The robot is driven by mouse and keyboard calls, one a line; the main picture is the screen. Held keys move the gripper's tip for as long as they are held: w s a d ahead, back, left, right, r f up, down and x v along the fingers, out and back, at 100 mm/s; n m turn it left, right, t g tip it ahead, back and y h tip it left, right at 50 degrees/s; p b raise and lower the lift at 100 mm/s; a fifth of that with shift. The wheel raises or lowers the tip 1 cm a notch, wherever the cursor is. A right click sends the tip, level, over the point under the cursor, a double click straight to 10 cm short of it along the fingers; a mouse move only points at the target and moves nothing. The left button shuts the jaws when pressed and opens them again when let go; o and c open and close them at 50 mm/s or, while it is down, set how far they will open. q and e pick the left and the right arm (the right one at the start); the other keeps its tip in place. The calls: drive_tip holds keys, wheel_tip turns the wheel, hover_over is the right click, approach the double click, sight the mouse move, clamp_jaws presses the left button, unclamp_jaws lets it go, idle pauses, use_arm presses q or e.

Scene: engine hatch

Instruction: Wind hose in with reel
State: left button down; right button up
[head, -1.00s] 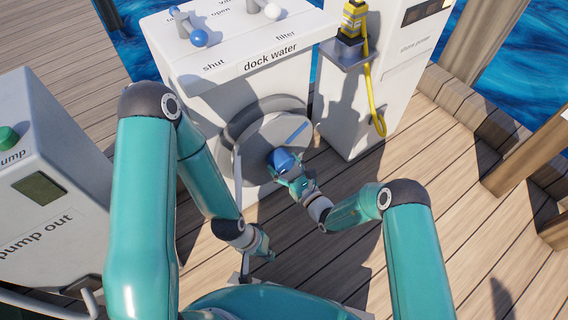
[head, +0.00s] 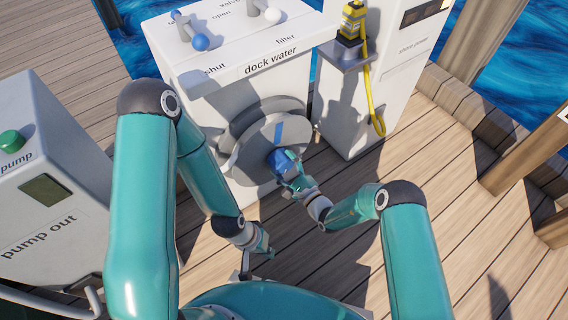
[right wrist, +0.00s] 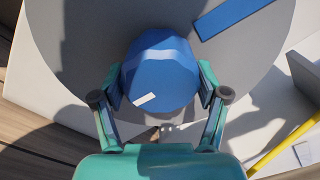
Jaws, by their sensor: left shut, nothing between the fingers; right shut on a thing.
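The reel (head: 246,160) is a grey disc on the front of the white dock water cabinet (head: 223,105), with a blue stripe (head: 279,131) near its rim. A faceted blue knob (head: 279,162) sits on the disc. My right gripper (head: 290,168) is shut on this knob. In the right wrist view the blue knob (right wrist: 160,72) lies between both fingers, with the blue stripe (right wrist: 235,14) above and to the right. My left gripper (head: 264,246) is shut and empty, low in front of the cabinet and apart from the reel. I cannot make out the hose clearly.
A shore power cabinet (head: 385,80) with a yellow cable (head: 371,95) is at the right, a pump out cabinet (head: 45,215) at the left. Open decking (head: 460,200) lies at the right.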

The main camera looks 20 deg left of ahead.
drive_tip(key=shift+d+f+n, duration=0.15)
drive_tip(key=shift+f+n, duration=0.2)
drive_tip(key=shift+n, duration=0.35)
drive_tip(key=o, duration=1.2)
drive_tip(key=shift+c, duration=0.2)
drive_tip(key=shift+r, duration=0.15)
drive_tip(key=v, duration=1.2)
